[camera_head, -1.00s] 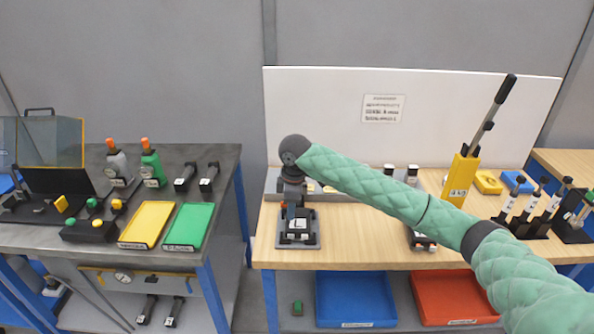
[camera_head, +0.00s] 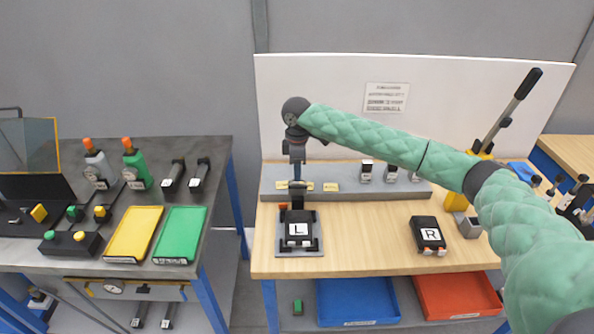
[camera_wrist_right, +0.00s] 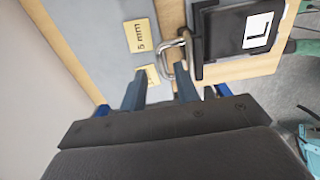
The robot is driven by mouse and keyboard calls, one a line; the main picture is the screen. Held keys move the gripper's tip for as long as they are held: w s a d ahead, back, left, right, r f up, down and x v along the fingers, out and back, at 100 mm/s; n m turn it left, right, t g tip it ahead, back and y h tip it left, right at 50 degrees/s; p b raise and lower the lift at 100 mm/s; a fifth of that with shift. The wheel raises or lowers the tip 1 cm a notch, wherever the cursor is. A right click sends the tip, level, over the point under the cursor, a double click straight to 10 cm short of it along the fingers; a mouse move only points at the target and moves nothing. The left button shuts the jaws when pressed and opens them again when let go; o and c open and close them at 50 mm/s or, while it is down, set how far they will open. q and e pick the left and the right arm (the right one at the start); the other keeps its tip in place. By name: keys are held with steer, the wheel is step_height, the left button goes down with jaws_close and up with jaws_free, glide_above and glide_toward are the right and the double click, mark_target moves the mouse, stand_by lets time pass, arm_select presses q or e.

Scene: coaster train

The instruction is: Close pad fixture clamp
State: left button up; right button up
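The pad fixture (camera_head: 286,251) sits near the left front of the wooden bench and holds a black block labelled L (camera_head: 299,230). In the right wrist view, the labelled block (camera_wrist_right: 236,38) is at the upper right, with the clamp's bent metal loop (camera_wrist_right: 187,42) beside it. My right gripper (camera_head: 297,182) points down just behind the fixture. In the wrist view its two blue fingers (camera_wrist_right: 160,74) are apart, with the loop close to the right fingertip. I cannot tell whether they touch. My left gripper is not in view.
A grey gauge rail (camera_head: 345,202) with yellow labels runs behind the fixture. A black block labelled R (camera_head: 428,234) lies to the right. A white panel (camera_head: 330,85) stands at the back. Bench surface (camera_head: 365,240) between the blocks is clear.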

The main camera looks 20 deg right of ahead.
steer(key=shift+f, duration=0.4)
steer(key=shift+s+f, duration=0.2)
steer(key=shift+f, duration=0.35)
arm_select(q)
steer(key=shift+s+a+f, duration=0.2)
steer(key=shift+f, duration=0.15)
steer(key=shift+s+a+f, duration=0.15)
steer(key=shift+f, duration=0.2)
arm_select(e)
steer(key=shift+f, duration=0.1)
steer(key=shift+w, duration=0.15)
jaws_close()
